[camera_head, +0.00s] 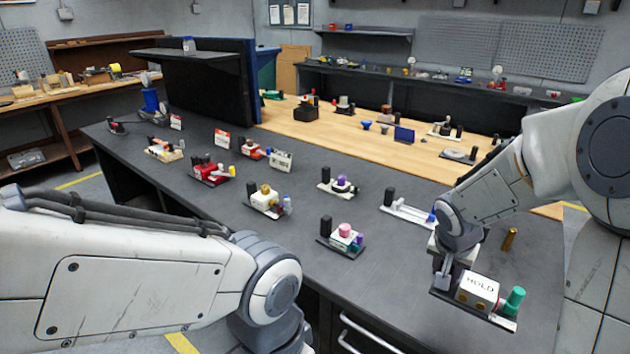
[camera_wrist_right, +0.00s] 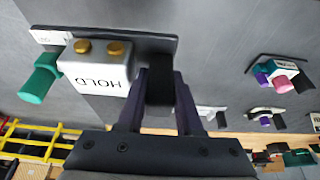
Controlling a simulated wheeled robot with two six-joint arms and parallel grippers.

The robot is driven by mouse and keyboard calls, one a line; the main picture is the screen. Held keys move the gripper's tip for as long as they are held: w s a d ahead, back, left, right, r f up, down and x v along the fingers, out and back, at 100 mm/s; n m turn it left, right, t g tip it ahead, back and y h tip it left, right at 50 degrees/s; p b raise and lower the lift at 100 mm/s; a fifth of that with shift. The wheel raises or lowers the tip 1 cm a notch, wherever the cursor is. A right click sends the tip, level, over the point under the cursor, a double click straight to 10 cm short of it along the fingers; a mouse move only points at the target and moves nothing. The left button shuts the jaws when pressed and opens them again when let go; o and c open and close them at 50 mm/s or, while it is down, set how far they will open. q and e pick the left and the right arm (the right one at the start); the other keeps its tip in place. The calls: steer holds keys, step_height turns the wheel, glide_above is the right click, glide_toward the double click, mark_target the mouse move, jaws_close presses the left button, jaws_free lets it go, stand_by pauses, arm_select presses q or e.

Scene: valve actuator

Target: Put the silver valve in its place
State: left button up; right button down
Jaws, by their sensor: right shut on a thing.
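My right gripper (camera_head: 443,278) is at the near right of the dark table. In the right wrist view its two fingers (camera_wrist_right: 160,82) are shut around a black upright post (camera_wrist_right: 160,92) at one end of a dark base plate (camera_wrist_right: 110,38). That plate also carries a white block marked HOLD (camera_head: 478,290) with two gold knobs, and a green cylinder (camera_head: 514,300). I cannot tell whether the plate touches the table. I cannot pick out a silver valve with certainty. My left arm shows at lower left, but its fingers are out of view.
A gold cylinder (camera_head: 509,239) stands right of my right wrist. A fixture with a pink knob (camera_head: 345,230) and one with a white bar (camera_head: 408,211) are nearby. Several other fixtures stand farther back. The table's front edge is bare.

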steer(key=shift+w+a, duration=0.1)
steer(key=shift+w, duration=0.05)
steer(key=w+f+p, duration=0.1)
steer(key=w+f, duration=0.1)
steer(key=w, duration=0.1)
steer(key=w+a+f+p, duration=0.1)
steer(key=w+f, duration=0.1)
steer(key=w, duration=0.2)
steer(key=w+f+p, duration=0.1)
steer(key=w+f, duration=0.2)
steer(key=w, duration=0.1)
steer(key=shift+w+a, duration=0.2)
steer(key=shift+a, duration=0.05)
steer(key=shift+f, duration=1.95)
steer(key=shift+f, duration=0.1)
steer(key=shift+f, duration=0.1)
steer(key=c, duration=0.6)
jaws_free()
steer(key=shift+o, duration=0.2)
